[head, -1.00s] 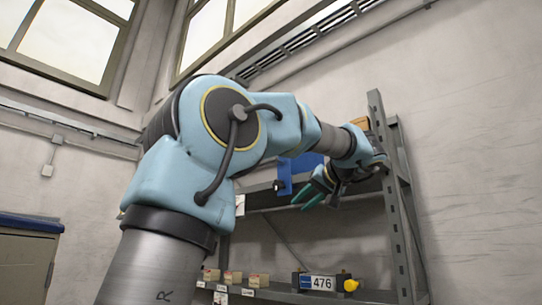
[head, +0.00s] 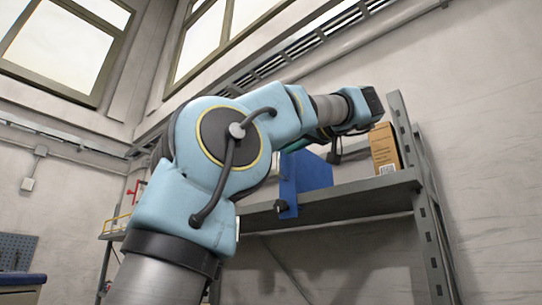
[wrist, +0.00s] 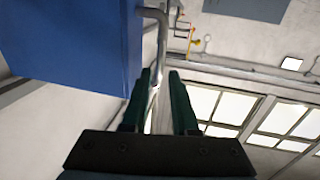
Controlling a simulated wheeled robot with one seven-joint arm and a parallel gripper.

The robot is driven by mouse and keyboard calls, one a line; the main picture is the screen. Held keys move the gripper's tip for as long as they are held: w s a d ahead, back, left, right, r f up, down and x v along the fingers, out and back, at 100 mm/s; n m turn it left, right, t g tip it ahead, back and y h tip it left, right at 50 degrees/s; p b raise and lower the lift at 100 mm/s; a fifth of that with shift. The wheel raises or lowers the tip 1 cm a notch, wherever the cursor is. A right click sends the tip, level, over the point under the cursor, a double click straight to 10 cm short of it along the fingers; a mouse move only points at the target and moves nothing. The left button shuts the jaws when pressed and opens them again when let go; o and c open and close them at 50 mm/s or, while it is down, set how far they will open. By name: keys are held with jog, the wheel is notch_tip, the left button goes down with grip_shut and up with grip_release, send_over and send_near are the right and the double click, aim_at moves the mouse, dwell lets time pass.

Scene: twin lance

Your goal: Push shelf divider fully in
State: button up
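The blue shelf divider (head: 312,173) stands upright on the upper shelf board, with a narrow front piece hanging past the board's front edge and a dark knob beside it. In the wrist view a large blue panel, apparently the divider (wrist: 70,40), fills the upper left. My gripper (wrist: 160,73) has two dark green fingers with a narrow gap between them and nothing held. The panel lies left of the fingers; I cannot tell whether they touch. In the head view my arm mostly hides the gripper, near the divider's top.
A cardboard box (head: 384,147) stands on the shelf board (head: 360,197) right of the divider, close to my wrist. The grey shelf upright (head: 424,190) rises at the right. Pipes (wrist: 240,70) and windows show behind the fingers in the wrist view.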

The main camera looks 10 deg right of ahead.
jog(key=p+x, duration=0.2)
jog(key=x, duration=0.5)
jog(key=shift+w, duration=0.1)
jog(key=shift+c, duration=0.3)
grip_shut()
dwell(0.9)
